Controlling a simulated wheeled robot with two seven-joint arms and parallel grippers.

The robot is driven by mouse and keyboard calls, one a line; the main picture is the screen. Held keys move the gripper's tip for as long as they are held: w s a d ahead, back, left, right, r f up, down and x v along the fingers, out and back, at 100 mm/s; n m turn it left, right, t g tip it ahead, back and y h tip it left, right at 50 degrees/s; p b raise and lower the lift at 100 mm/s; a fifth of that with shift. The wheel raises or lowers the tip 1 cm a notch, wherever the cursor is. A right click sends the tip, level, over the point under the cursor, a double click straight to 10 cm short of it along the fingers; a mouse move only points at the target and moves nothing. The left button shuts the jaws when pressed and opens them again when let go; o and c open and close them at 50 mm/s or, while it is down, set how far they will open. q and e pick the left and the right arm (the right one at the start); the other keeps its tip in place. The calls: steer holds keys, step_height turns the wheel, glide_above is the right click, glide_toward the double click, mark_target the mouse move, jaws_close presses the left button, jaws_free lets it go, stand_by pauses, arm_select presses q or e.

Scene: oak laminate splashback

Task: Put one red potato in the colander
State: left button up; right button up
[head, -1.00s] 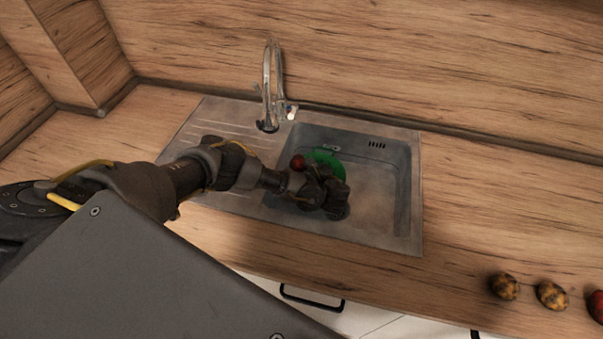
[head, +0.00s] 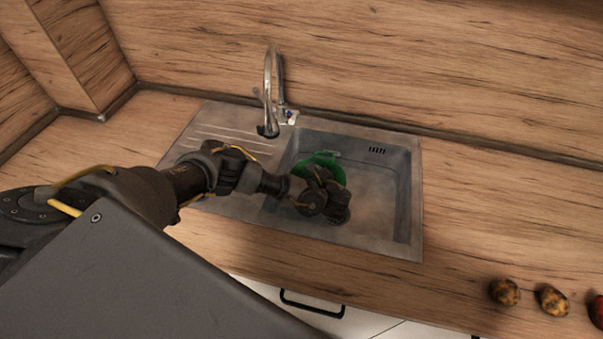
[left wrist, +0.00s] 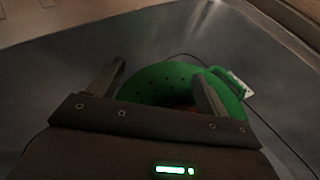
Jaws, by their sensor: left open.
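The green colander (head: 326,161) sits in the sink basin, partly hidden behind my left gripper (head: 334,204). In the left wrist view, my left gripper (left wrist: 160,74) is open, with its two fingers apart over the colander (left wrist: 160,82). A small reddish patch (left wrist: 190,109) shows low inside the colander, mostly hidden by the gripper body; it looks like a red potato. Another red potato (head: 597,309) lies on the counter, cut off by the right edge of the head view. My right gripper is not in view.
The steel sink (head: 385,200) has a tap (head: 268,90) behind it and a drainboard on its left. Two brown mottled potatoes (head: 505,291) (head: 552,299) lie on the counter at the lower right. The counter right of the sink is otherwise clear.

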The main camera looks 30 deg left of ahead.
arm_select(q)
steer(key=p+v, duration=0.2)
steer(key=v, duration=0.3)
steer(key=p+v, duration=0.3)
steer(key=v, duration=0.1)
steer(key=shift+s+d+r, duration=0.1)
steer(key=shift+d+r, duration=0.1)
steer(key=shift+r, duration=0.2)
steer(key=shift+s+d+p, duration=0.25)
steer(key=shift+d+p, duration=0.2)
steer(key=shift+p, duration=0.05)
steer(key=shift+s+d+p, duration=0.3)
steer(key=shift+d+p, duration=0.15)
